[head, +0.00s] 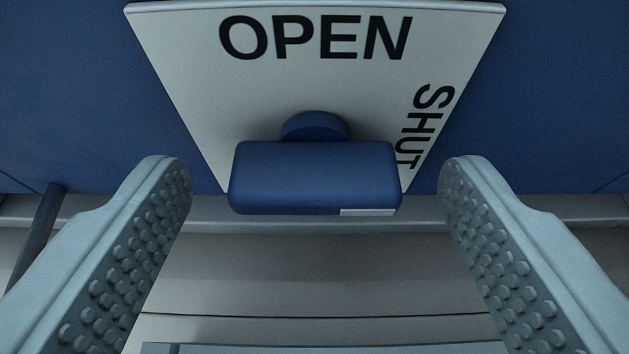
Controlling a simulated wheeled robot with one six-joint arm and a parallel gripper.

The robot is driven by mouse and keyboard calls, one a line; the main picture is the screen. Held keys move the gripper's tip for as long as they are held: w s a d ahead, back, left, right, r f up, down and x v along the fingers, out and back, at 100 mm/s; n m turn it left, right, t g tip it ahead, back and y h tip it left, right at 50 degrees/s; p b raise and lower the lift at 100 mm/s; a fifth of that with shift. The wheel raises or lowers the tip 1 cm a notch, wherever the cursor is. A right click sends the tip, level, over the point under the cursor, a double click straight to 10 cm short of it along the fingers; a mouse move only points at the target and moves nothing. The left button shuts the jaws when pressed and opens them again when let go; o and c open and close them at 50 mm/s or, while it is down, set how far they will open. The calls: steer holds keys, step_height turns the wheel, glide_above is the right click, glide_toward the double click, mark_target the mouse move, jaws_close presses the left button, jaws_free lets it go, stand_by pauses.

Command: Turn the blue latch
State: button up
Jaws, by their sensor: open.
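The blue latch (312,178) is a rounded bar on a round hub, mounted on a white plate (200,80). The bar lies level across the picture, with a pale mark at its lower right end, the side of the word SHUT. The word OPEN is at the top of the plate. My gripper (315,172) is open, with one studded finger to the left of the bar and one to the right. There is a clear gap between each finger and the bar's ends. The gripper holds nothing.
The plate sits on a blue panel (70,90). A dark rod (40,230) stands at the left, partly behind the left finger. A grey ledge (310,236) and pale surfaces with dark seams lie below the panel.

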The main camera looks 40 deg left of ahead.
steer(key=c, duration=1)
steer(key=n, duration=0.1)
steer(key=n+t+h, duration=0.2)
steer(key=n, duration=0.1)
steer(key=shift+s+a+f, duration=0.1)
steer(key=shift+s+a, duration=0.2)
steer(key=shift+a, duration=0.05)
steer(key=shift+s+a+f+n+t+h, duration=0.15)
steer(key=shift+n+t+h, duration=0.15)
steer(key=shift+n+t, duration=0.5)
steer(key=shift+a+f+n+t+h, duration=0.15)
steer(key=shift+n+t+h, duration=0.15)
steer(key=shift+n, duration=0.9)
steer(key=shift+d+n, duration=0.1)
steer(key=shift+n, duration=0.2)
steer(key=o, duration=1)
